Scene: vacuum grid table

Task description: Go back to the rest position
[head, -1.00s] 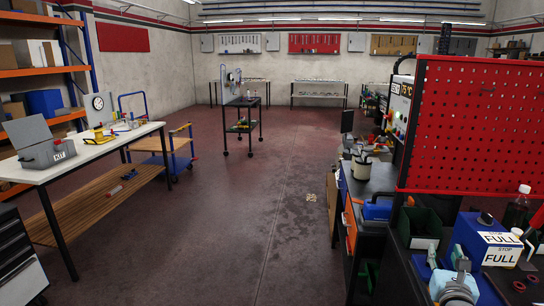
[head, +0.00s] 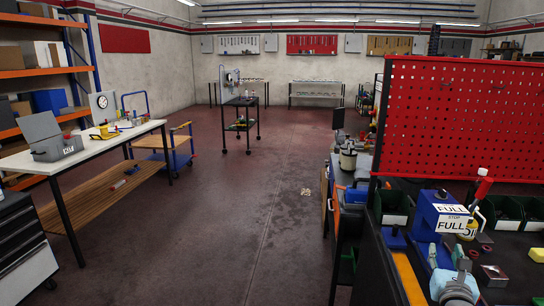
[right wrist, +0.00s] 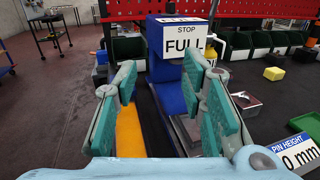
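My right gripper (head: 461,266) shows at the bottom right of the head view, over the workbench. In the right wrist view its two green-padded fingers (right wrist: 165,105) stand wide apart with nothing held between them. Beyond the fingertips stands a blue block with a white label reading STOP and FULL (right wrist: 180,45). The same blue block (head: 432,212) is just beyond the gripper in the head view. My left gripper is not in view.
The dark workbench (head: 512,262) carries green bins, a yellow bottle (head: 468,229), small parts and a red pegboard (head: 470,125) behind. An orange strip (head: 408,278) lies left of the gripper. The floor (head: 245,225) left of the bench is open; a white table (head: 85,155) stands beyond.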

